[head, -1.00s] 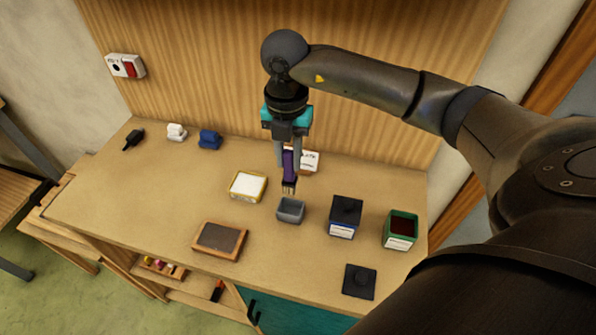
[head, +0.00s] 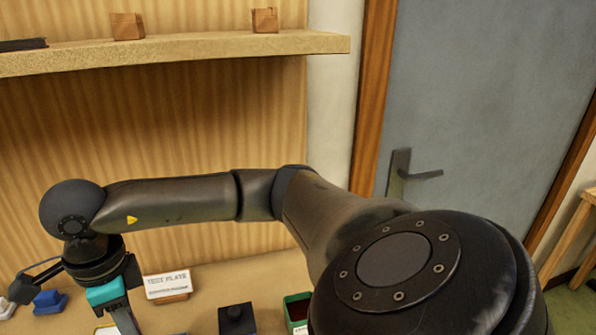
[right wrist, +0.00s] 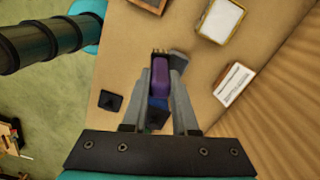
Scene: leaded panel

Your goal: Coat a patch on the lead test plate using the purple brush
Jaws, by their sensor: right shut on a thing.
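The purple brush (right wrist: 160,80) is held between the fingers of my right gripper (right wrist: 161,72), its bristles pointing up the right wrist view, away from the palm. A wood-framed panel (right wrist: 150,4) is cut off at the top there. In the head view the right fingertips are below the frame. My left gripper is not in view.
A yellow-rimmed white tray (right wrist: 220,20) lies near the sign. A dark box (head: 236,319) and a green box (head: 298,308) stand to the right of the sign. A black square lid (right wrist: 110,101) lies on the bench. A shelf (head: 180,50) runs above.

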